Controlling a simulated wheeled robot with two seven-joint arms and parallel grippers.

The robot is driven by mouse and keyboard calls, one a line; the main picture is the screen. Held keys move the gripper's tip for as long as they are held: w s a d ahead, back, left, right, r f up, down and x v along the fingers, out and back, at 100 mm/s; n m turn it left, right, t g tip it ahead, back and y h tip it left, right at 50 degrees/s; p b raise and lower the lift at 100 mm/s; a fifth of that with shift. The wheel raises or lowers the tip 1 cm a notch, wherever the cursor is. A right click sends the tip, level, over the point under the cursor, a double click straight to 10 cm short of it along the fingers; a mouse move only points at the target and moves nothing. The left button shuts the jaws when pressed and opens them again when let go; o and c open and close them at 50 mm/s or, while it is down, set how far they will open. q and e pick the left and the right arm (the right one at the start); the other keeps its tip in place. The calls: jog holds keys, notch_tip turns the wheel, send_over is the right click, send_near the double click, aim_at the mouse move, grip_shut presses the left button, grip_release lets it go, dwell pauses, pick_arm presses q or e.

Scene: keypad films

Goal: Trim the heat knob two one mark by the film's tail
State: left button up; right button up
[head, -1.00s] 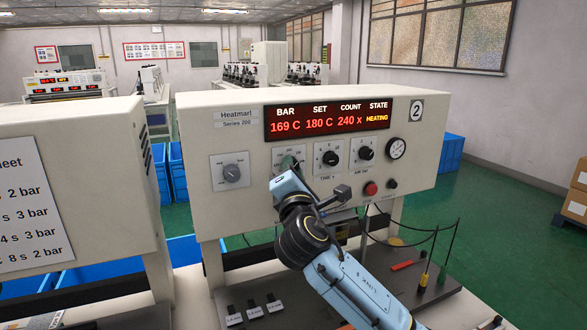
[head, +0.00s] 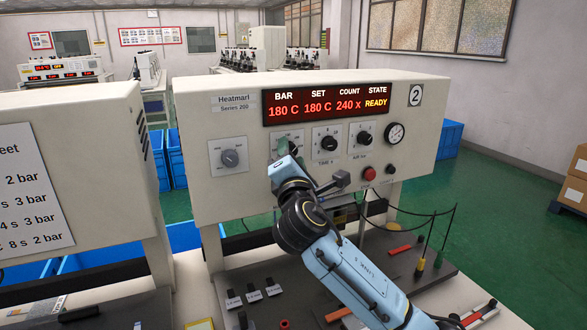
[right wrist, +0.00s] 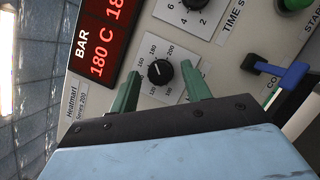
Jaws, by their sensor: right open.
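The heat sealer marked 2 (head: 200,125) shows BAR 180 C, SET 180 C, COUNT 240 x and STATE READY on its red display (head: 327,104). The heat knob (right wrist: 160,71) is a black dial on a white scale plate with marks from 120 to 200. In the head view my right arm mostly hides that knob. My right gripper (right wrist: 160,92) has green fingers, open, one on each side of the knob. The knob sits between the fingertips with gaps showing, and I cannot see contact. My left gripper is not in view. No film tail can be made out clearly.
Beside the heat knob are the time knob (head: 328,143), the air knob (head: 364,138), a gauge (head: 394,133) and a red button (head: 369,174). A grey knob (head: 230,158) sits at left. A settings sheet (head: 30,195) is on the neighbouring machine. Small black tabs (head: 253,293) lie below.

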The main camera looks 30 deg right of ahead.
jog(key=b+v, duration=0.1)
jog(key=v, duration=1.2)
jog(key=shift+s+f, duration=0.1)
jog(key=shift+s, duration=0.05)
